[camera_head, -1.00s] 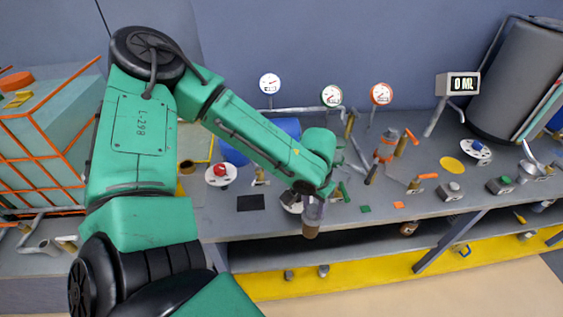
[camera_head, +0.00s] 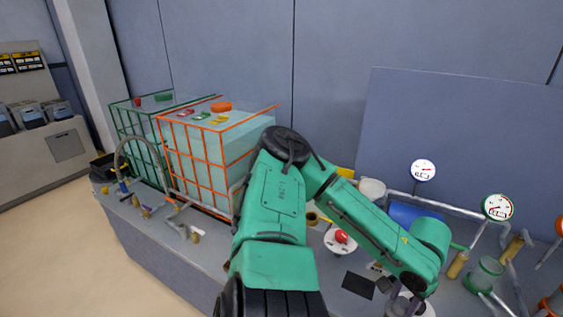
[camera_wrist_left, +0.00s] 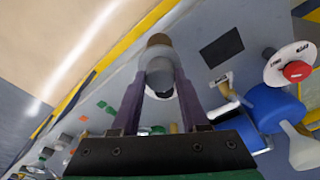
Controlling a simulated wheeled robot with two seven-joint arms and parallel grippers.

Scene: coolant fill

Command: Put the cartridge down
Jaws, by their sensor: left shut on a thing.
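My left gripper (camera_wrist_left: 160,95) is shut on the cartridge (camera_wrist_left: 159,68), a grey cylinder with a brown end. In the left wrist view the purple fingers hold it from both sides, with the brown end pointing away. The bench top shows behind it; I cannot tell how high it is above the bench. In the head view my left gripper (camera_head: 404,300) is at the lower edge of the picture, and the cartridge is mostly cut off there. My right gripper is not in view.
A dark square (camera_head: 358,285) lies on the bench near a white disc with a red button (camera_head: 341,237). An orange-caged tank (camera_head: 200,150) and a green-caged tank (camera_head: 130,125) stand to the left. Gauges (camera_head: 497,207) and pipes stand at right.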

